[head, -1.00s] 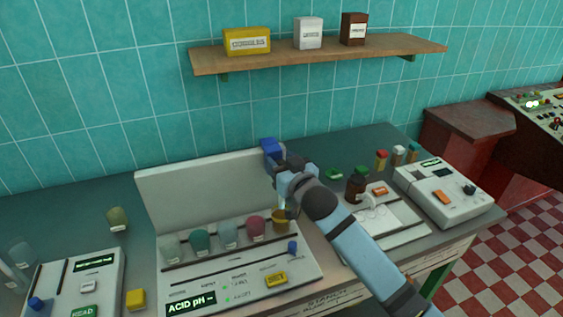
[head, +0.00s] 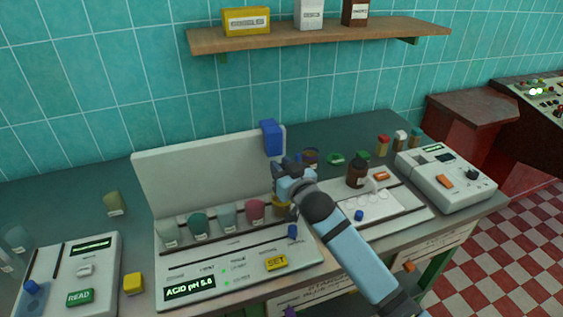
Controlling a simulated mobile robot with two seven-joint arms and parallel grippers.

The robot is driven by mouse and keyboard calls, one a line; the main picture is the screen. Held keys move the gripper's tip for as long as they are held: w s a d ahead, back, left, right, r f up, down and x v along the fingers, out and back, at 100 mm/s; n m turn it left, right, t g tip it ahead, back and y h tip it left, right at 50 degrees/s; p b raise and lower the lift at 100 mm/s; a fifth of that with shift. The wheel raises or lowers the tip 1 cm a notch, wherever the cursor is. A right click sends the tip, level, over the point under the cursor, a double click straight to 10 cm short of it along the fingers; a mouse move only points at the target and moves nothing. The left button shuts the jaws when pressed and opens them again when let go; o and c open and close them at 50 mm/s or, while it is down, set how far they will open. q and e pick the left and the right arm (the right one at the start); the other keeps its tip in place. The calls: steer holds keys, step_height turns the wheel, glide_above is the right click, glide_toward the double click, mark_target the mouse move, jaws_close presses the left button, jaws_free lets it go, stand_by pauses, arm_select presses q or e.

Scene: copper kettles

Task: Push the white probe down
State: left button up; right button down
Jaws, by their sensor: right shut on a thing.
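My right gripper (head: 281,185) is shut at the right end of the pH station (head: 240,277), in front of its white back panel (head: 205,165). It is closed on the white probe, which the fingers and wrist hide almost fully. A blue block (head: 271,138) sits above it at the panel's top right corner. Right under the gripper is the rightmost cup, amber (head: 280,208), partly covered. The probe's tip cannot be made out. The station display (head: 190,287) reads "ACID pH 5.6". My left gripper is not in view.
Several coloured cups, one of them pink (head: 255,210), stand in a row left of the gripper. A brown bottle (head: 357,174) and a dark jar (head: 310,157) stand to the right. A reader (head: 68,275) is at left, another instrument (head: 446,180) at right.

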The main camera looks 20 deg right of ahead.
steer(key=shift+f, duration=0.25)
steer(key=c, duration=0.9)
jaws_free()
steer(key=shift+c, duration=0.2)
steer(key=shift+s, duration=0.25)
steer(key=s+d, duration=0.2)
steer(key=s, duration=1.1)
steer(key=shift+d+b, duration=0.3)
steer(key=shift+b, duration=0.1)
steer(key=shift+s, duration=0.1)
